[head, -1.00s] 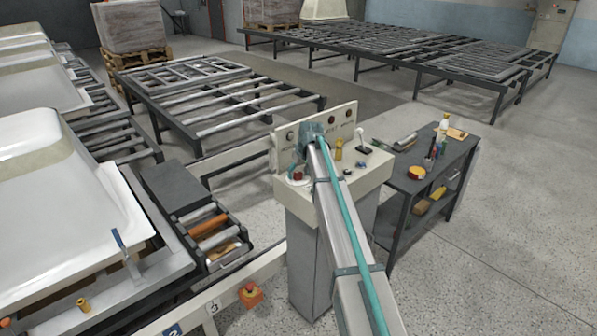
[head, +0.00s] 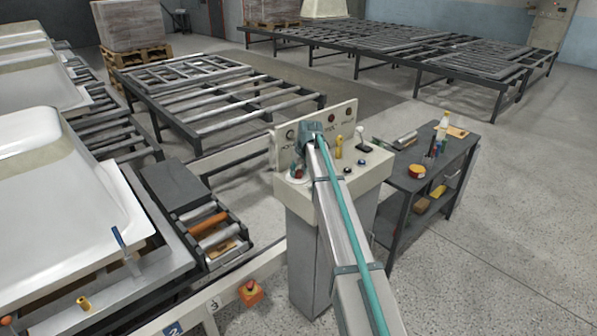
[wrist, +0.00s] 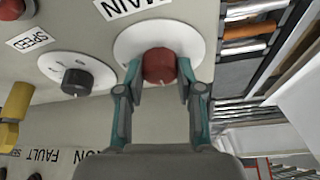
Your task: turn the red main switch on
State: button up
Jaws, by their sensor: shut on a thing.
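The red main switch (wrist: 158,65) is a round knob on a white disc (wrist: 128,46), beside a label reading MAIN (wrist: 124,6). A small white mark shows on the knob's lower edge in the wrist view. My gripper (wrist: 159,76) is shut on the knob, with one teal finger on each side of it. In the head view my gripper (head: 311,140) is over the left part of the beige control console (head: 345,187). The red knob (head: 297,173) shows there only small, partly hidden by my gripper.
A black speed knob (wrist: 76,81) and a yellow handle (wrist: 14,112) are beside the switch in the wrist view. The console's upright back panel (head: 343,117) stands close behind my gripper. A dark tool table (head: 425,180) is at the right; a roller conveyor (head: 212,235) is at the left.

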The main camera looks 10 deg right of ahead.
jog(key=m, duration=0.2)
jog(key=m+h, duration=0.1)
jog(key=m, duration=0.1)
jog(key=shift+a+h+b, duration=0.15)
jog(key=shift+h+b, duration=0.15)
jog(key=shift+b, duration=0.1)
jog(key=m, duration=0.2)
jog(key=m+h+b, duration=0.1)
jog(key=m, duration=0.1)
jog(key=shift+w+a+m+h, duration=0.1)
jog(key=shift+m+h, duration=0.2)
jog(key=m, duration=0.2)
jog(key=m+g+h+b, duration=0.1)
jog(key=m, duration=0.2)
jog(key=shift+w+h, duration=0.1)
jog(key=shift+h, duration=0.2)
jog(key=shift+m+g+h+b, duration=0.4)
jog(key=shift+m+g+b, duration=0.3)
jog(key=shift+m, duration=1.2)
jog(key=o, duration=1.1)
jog(key=shift+o, duration=0.2)
jog(key=shift+a, duration=0.1)
